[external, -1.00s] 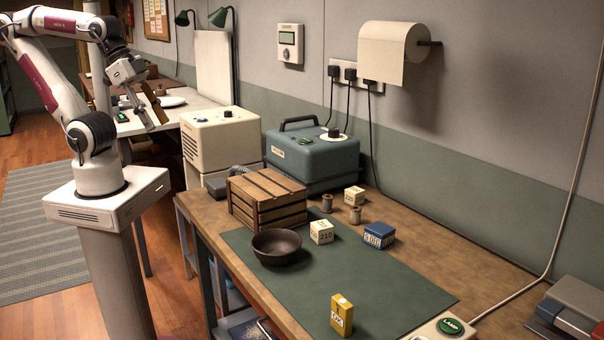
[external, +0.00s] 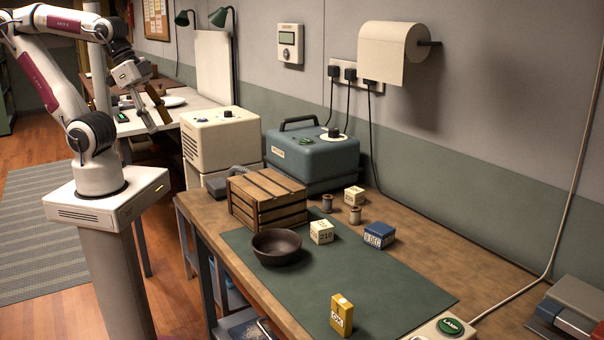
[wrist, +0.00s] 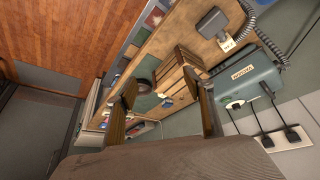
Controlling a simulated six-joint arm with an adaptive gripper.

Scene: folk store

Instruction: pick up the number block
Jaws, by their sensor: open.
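A cream block marked 210 (external: 321,232) sits on the green mat (external: 390,285), just right of a dark bowl (external: 277,247). A blue block marked 9 DEC (external: 379,235) lies farther right, and another cream block (external: 354,194) sits behind. I cannot tell for sure which is the number block. My gripper (external: 159,116) is open and empty, high up at the left, well away from the blocks. In the wrist view my fingers (wrist: 163,92) are apart, with the blocks small and partly hidden beyond them.
A slatted wooden crate (external: 268,199) stands behind the bowl; two spools (external: 355,215) stand near the blocks. A yellow box (external: 341,315) stands upright at the mat's front. A blue-grey machine (external: 312,158) backs the bench. The mat's middle is clear.

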